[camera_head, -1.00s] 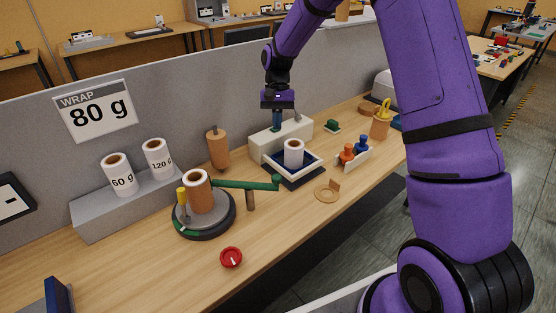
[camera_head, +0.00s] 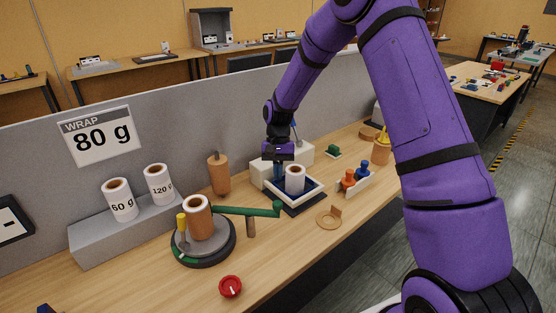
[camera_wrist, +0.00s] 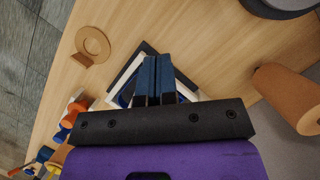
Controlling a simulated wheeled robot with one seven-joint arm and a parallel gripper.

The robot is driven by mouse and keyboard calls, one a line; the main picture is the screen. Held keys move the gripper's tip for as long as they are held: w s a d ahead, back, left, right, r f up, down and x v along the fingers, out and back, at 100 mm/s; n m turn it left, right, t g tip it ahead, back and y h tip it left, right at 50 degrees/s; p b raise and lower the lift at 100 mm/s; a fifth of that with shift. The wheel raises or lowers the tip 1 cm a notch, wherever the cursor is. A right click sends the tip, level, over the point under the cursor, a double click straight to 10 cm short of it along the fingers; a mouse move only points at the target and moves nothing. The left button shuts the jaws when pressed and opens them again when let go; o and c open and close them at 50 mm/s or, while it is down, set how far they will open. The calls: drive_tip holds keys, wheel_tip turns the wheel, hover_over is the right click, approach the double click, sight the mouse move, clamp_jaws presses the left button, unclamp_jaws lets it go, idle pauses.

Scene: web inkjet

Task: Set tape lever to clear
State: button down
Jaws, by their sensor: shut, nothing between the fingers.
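No part is clearly marked as a tape lever. A green arm (camera_head: 246,211) reaches right from a round dark base (camera_head: 203,243) that carries a white roll with a brown core (camera_head: 198,217) and a yellow-topped post (camera_head: 182,224). My gripper (camera_head: 278,178) is well behind and right of that base, low beside a white roll (camera_head: 295,179) on a white-framed dark tray (camera_head: 311,197). Its blue fingers are shut together and empty; they also show in the wrist view (camera_wrist: 153,70), over the tray (camera_wrist: 121,86). I cannot tell whether they touch anything. The fingers hide most of the tray there.
A white box (camera_head: 303,153) stands behind the tray. A holder with orange and blue pegs (camera_head: 356,181) and a wooden ring (camera_head: 329,217) lie to the right. A red dial (camera_head: 230,286) sits at the front. A brown cylinder (camera_head: 218,174) stands against the partition.

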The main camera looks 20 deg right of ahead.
drive_tip(key=shift+s+a+f, duration=0.3)
drive_tip(key=shift+s+f, duration=0.15)
drive_tip(key=shift+s, duration=0.35)
drive_tip(key=shift+s+a+f, duration=0.35)
drive_tip(key=shift+s+f, duration=0.15)
drive_tip(key=shift+s, duration=0.3)
drive_tip(key=shift+s+a+f, duration=0.3)
drive_tip(key=shift+s+f, duration=0.15)
drive_tip(key=shift+s, duration=0.35)
drive_tip(key=shift+s, duration=0.1)
